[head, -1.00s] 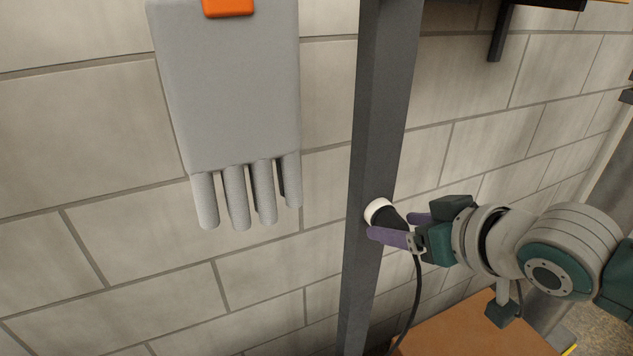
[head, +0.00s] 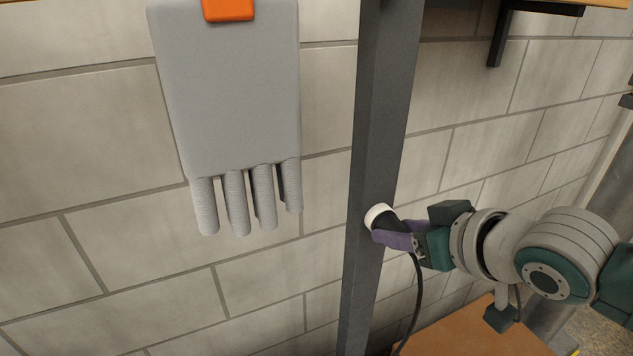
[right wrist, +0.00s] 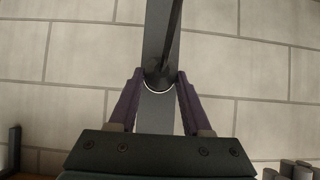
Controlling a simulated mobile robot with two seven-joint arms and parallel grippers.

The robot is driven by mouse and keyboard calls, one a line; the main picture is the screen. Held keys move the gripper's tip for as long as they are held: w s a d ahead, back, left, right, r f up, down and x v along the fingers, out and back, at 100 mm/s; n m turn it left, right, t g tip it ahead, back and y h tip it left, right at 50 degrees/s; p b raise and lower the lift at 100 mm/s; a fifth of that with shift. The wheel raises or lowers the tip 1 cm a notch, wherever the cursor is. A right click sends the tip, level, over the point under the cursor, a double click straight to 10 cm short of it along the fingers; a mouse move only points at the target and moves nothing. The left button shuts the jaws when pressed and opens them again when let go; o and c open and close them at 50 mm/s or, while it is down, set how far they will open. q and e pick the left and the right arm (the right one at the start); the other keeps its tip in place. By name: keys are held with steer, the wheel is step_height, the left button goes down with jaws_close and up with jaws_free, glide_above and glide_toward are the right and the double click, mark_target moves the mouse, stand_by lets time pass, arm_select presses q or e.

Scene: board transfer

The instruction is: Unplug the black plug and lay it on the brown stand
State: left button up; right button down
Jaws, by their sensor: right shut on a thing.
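The black plug (head: 391,221) sits at the white ring-shaped socket (head: 374,214) on the dark grey post. Its black cable (head: 417,292) hangs down from it. My right gripper (head: 384,232) comes in from the right with its purple fingers shut on the plug. In the right wrist view, the gripper (right wrist: 160,76) has one finger on each side of the plug (right wrist: 157,71), and the white rim of the socket (right wrist: 158,90) shows just below it. The brown stand (head: 475,332) is low at the bottom right. My left gripper is not in view.
The dark grey post (head: 376,120) stands in front of a pale block wall. A grey glove (head: 230,100) with an orange tab (head: 228,9) hangs to the left. A shelf with a dark bracket (head: 497,40) is at the top right. The visible top of the stand is clear.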

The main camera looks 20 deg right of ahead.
steer(key=shift+s+r, duration=0.1)
stand_by(0.3)
steer(key=shift+s, duration=0.15)
steer(key=shift+s+d+p, duration=0.1)
steer(key=shift+s+p, duration=0.8)
steer(key=shift+s, duration=0.25)
steer(key=shift+s, duration=0.1)
steer(key=shift+s+d+p, duration=0.15)
steer(key=shift+s+p, duration=1.15)
steer(key=shift+s, duration=0.85)
